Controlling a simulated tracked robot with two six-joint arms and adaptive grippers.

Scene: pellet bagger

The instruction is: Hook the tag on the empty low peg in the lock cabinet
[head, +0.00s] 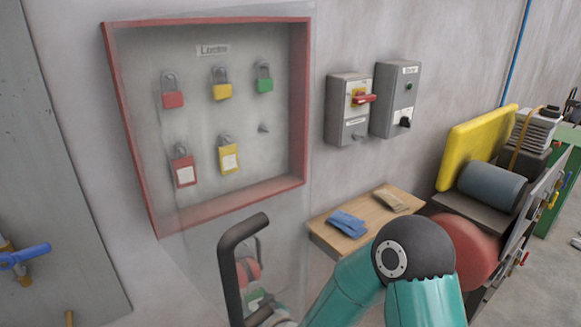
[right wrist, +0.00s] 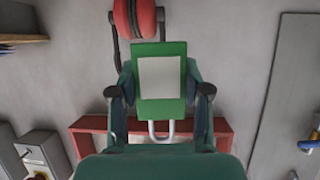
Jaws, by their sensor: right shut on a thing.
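The lock cabinet (head: 308,100) is a red-framed box on the wall. Its empty low peg (head: 264,128) is at the right of the low row, below a green padlock (head: 264,78). A red tag (head: 184,168) and a yellow tag (head: 229,158) hang on the other low pegs. My right gripper (right wrist: 160,90) is shut on the green tag (right wrist: 145,108), which has a white label and a grey loop. In the head view the tag (head: 254,298) is low, below the cabinet and partly hidden by my arm. My left gripper is out of view.
Red ear muffs (right wrist: 135,18) hang on the wall below the cabinet, close by the tag in the picture. Switch boxes (head: 348,108) are right of the cabinet. A wooden shelf (head: 368,228) holds blue and tan packets. A blue valve handle (head: 25,256) is at far left.

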